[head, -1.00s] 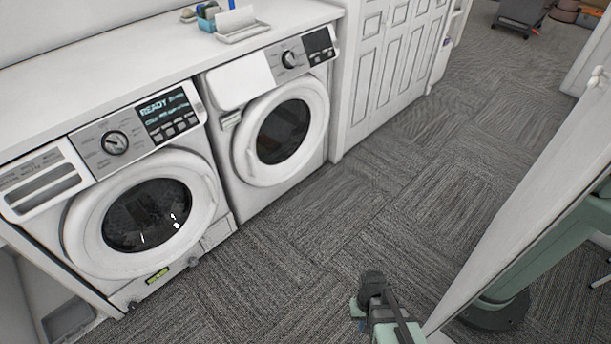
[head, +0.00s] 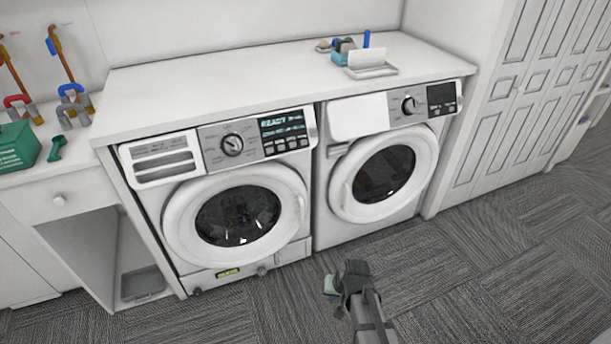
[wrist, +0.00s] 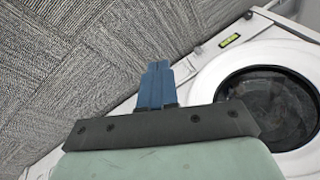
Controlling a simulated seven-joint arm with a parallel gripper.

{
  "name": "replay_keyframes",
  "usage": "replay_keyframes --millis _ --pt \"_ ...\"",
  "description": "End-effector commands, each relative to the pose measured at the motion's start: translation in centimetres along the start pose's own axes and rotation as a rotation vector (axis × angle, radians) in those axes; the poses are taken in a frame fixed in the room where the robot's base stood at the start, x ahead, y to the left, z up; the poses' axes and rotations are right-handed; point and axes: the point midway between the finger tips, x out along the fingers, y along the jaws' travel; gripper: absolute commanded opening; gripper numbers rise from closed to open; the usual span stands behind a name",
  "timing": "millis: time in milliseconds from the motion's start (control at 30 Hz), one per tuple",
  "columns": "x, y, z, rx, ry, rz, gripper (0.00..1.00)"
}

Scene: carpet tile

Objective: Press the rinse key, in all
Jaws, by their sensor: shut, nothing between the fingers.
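The left washer (head: 170,232) has a control panel with a round dial (head: 232,145) and a lit display (head: 283,126) that reads READY. A row of several small dark keys (head: 286,147) sits under the display. Their labels are too small to read, so I cannot tell which is the rinse key. My gripper (head: 331,287) is low in front of the machines, above the carpet and well apart from the panel. In the wrist view its blue fingers (wrist: 156,80) are together and empty, with the washer's round door (wrist: 265,98) to their right. The keys are not in the wrist view.
A second machine (head: 335,220) with its own dial and dark display stands to the right. The white countertop (head: 230,80) above holds a small caddy and a tray (head: 371,71). Carpet in front is open.

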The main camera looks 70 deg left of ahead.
Motion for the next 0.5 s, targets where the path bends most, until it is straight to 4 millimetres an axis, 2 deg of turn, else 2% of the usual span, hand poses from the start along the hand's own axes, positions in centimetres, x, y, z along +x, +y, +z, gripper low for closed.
replay_keyframes --millis 33,100,367,500 --pt "-0.1 -1.8 -1.7 -0.019 0.030 -0.019 0.00" --pt "-0.5 -3.9 -3.4 -0.042 0.071 -0.044 0.00" --pt "-2.6 -11.6 -10.0 -0.116 0.240 -0.145 0.00" --pt "-4.3 -15.4 -13.8 -0.147 0.347 -0.200 0.00"
